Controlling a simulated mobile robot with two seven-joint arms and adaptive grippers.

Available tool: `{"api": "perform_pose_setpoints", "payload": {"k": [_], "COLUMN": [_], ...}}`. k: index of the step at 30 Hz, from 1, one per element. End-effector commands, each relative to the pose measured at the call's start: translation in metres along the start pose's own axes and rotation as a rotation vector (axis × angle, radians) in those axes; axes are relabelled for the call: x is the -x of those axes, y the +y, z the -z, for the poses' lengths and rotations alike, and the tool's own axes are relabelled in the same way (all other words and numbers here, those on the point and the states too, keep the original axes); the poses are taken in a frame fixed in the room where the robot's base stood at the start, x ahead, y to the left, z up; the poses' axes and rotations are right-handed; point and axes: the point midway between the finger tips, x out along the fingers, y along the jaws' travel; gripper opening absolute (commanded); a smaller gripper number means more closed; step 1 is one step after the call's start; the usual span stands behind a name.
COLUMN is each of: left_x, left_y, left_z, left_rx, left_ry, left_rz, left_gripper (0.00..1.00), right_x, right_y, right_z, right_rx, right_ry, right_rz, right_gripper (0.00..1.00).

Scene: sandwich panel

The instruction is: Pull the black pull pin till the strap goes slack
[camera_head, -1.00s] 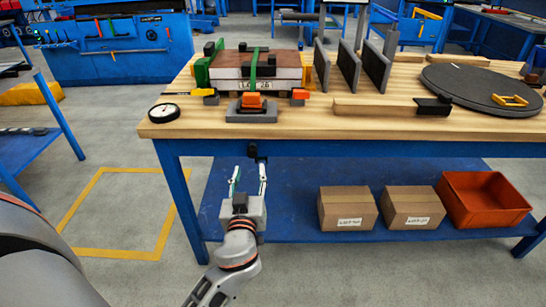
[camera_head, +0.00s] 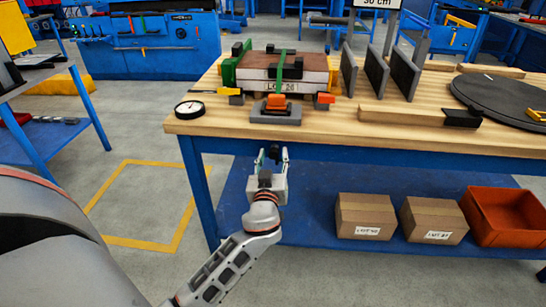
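The black pull pin (camera_head: 274,149) shows as a small dark knob hanging just below the table's front edge. My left gripper (camera_head: 273,154) points at it from below with its two thin fingers apart, one on each side of the knob in this view. I cannot tell whether they touch it. The green strap (camera_head: 281,69) runs over the panel stack (camera_head: 310,72) on the table and looks straight. An orange and dark grey buckle block (camera_head: 276,111) sits in front of the stack. My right gripper is not in view.
The wooden table top (camera_head: 350,125) carries a round gauge (camera_head: 189,109), upright dark plates (camera_head: 376,70) and a dark disc (camera_head: 505,97). Cardboard boxes (camera_head: 364,215) and an orange bin (camera_head: 505,213) stand on the blue lower shelf.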

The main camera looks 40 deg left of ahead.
Motion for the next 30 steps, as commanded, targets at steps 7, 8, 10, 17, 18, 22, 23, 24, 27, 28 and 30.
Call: {"api": "perform_pose_setpoints", "payload": {"k": [7,8,10,17,18,22,23,24,27,28,30], "left_x": [0.0,0.0,0.0,0.014,0.018,0.025,0.026,0.025,0.025,0.025,0.025], "left_y": [0.0,0.0,0.0,0.0,0.0,-0.001,-0.001,-0.001,0.0,0.0,-0.001], "left_z": [0.0,0.0,0.0,-0.005,-0.006,-0.003,-0.002,-0.001,-0.001,-0.001,-0.001], "left_rx": [0.0,0.0,0.0,0.002,0.004,0.001,0.0,-0.001,-0.001,-0.001,-0.001], "left_ry": [0.0,0.0,0.0,-0.007,-0.007,-0.003,-0.002,-0.001,-0.001,-0.001,-0.001], "left_rz": [0.0,0.0,0.0,0.0,0.0,0.001,0.001,0.0,0.0,0.0,0.0], "left_gripper": [0.0,0.0,0.0,0.0,0.0,0.0,0.0,0.0,0.0,0.0,0.29], "right_x": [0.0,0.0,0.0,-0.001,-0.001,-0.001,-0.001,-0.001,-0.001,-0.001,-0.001], "right_y": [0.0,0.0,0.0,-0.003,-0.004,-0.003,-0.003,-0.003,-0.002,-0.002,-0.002], "right_z": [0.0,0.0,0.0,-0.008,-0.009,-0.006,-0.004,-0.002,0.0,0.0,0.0], "right_rx": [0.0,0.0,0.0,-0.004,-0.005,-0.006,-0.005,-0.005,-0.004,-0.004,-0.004], "right_ry": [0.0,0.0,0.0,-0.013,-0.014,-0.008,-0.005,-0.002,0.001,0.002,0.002], "right_rz": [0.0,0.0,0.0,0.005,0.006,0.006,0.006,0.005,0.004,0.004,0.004], "right_gripper": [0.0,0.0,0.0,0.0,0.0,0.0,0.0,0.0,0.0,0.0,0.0]}}
